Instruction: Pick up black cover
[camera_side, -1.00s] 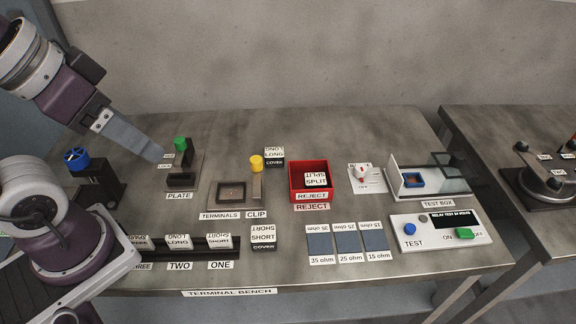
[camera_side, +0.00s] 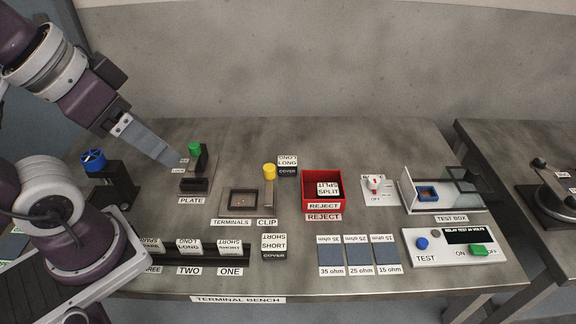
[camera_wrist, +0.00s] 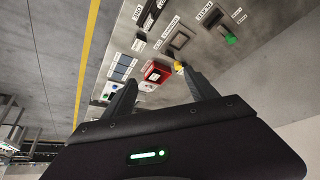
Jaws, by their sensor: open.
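Two small black blocks carry COVER labels on the bench in the side view. One black cover (camera_side: 274,255) lies at the front middle, with a white SHORT label behind it. The other black cover (camera_side: 288,171) lies at the back, right of the yellow knob, with a LONG label. My gripper (camera_side: 178,163) hangs at the left, by the green-knobbed plate station, away from both covers. In the wrist view my gripper (camera_wrist: 161,88) has its two fingers spread with nothing between them. I cannot clearly make out the covers there.
The clip (camera_side: 269,188) has a tall yellow knob. The terminals tray (camera_side: 228,202), red reject bin (camera_side: 322,204), test box (camera_side: 443,207) and resistor pads (camera_side: 359,251) stand nearby. A dark rack (camera_side: 208,261) holds labelled pieces at front left. Bare bench lies between the front cover and reject bin.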

